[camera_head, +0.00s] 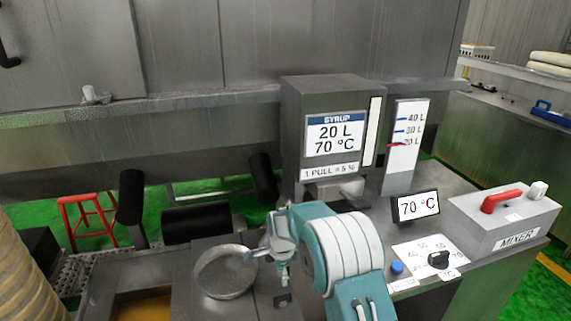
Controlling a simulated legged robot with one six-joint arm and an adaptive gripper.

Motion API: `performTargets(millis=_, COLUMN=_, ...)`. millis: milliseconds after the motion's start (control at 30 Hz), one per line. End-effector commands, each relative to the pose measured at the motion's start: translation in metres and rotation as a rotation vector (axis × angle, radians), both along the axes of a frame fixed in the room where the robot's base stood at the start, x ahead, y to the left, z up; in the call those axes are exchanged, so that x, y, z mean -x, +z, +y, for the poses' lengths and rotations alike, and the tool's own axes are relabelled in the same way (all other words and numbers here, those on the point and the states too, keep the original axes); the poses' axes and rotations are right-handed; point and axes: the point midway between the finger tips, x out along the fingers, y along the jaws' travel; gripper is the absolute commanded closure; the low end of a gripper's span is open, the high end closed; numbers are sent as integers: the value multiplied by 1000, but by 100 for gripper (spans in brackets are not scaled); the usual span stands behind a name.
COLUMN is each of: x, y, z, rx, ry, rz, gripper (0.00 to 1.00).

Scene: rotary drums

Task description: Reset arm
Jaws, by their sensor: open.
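My teal and white arm rises from the bottom of the head view, right of centre. My gripper (276,258) is open at the arm's left side, small and partly covered by the arm. It is beside the right rim of a round metal pan (224,288). I cannot tell whether it touches the pan. I see nothing clearly held in it.
A syrup dispenser (292,130) reading 20 L and 70 °C stands behind my arm. To the right are a level gauge (402,160), a 70 °C display (418,206), a dial (438,259) and a mixer box (505,222) with a red lever. A red stool (88,205) stands left.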

Motion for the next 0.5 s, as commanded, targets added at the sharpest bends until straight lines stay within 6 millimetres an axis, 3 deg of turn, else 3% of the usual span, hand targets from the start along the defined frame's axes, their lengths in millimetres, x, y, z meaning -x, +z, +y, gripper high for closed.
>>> performTargets(millis=267, x=25, y=98, z=-37, rx=-12, ry=199, rz=-85, gripper=31)
performTargets(millis=500, x=68, y=172, z=-70, rx=2, ry=401, rz=-161, gripper=31)
